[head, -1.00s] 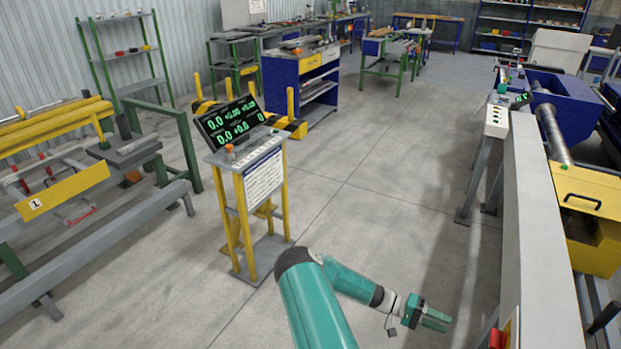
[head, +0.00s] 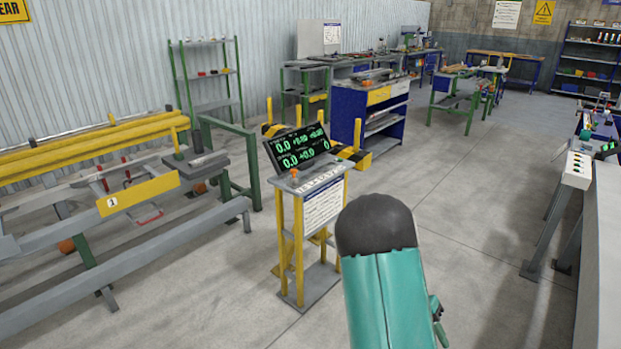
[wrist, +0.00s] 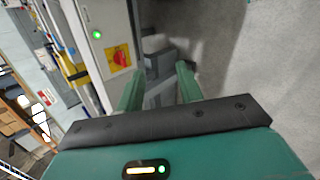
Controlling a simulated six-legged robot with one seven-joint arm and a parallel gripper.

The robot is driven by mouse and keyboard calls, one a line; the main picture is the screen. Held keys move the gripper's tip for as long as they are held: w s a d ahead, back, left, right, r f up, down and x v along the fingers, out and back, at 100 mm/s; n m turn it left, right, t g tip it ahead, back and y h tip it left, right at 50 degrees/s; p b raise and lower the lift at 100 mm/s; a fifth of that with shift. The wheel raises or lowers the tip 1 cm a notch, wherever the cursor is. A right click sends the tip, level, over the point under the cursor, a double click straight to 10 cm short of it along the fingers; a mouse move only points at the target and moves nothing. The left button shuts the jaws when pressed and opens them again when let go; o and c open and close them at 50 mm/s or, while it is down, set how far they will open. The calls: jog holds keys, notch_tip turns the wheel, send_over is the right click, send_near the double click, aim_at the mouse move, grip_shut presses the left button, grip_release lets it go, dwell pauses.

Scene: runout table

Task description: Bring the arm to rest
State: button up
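My arm (head: 382,285) rises from the bottom edge in the head view, teal with a dark rounded joint at its top. The forearm is mostly hidden behind this link. A small green part of the arm end shows at its right side, too little to read the fingers. In the wrist view my gripper (wrist: 160,76) has two green fingers standing apart with a clear gap. Nothing is held between them. Grey metal parts and floor show beyond the gap.
A yellow-legged console stand (head: 321,210) with a green-digit display (head: 297,148) stands just left of my arm. A grey rack (head: 130,240) is farther left. A grey machine side (head: 600,255) stands at right. In the wrist view a panel with a red switch (wrist: 119,58) is close by.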

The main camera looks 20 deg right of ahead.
jog(key=w+a+r+n+t+y, duration=0.2)
jog(key=a+r+n+t, duration=0.4)
jog(key=a+r, duration=1)
jog(key=s+a+r+n+t+y, duration=0.1)
jog(key=s+a+r+n+t, duration=0.1)
jog(key=s+a+r+t, duration=0.1)
jog(key=s+a+r+n+t, duration=0.2)
jog(key=s+a+r+t, duration=0.2)
jog(key=a+r, duration=0.4)
jog(key=shift+s+a+t+y, duration=0.3)
jog(key=shift+s+a+y, duration=0.1)
jog(key=shift+s+a, duration=0.65)
jog(key=shift+w, duration=0.1)
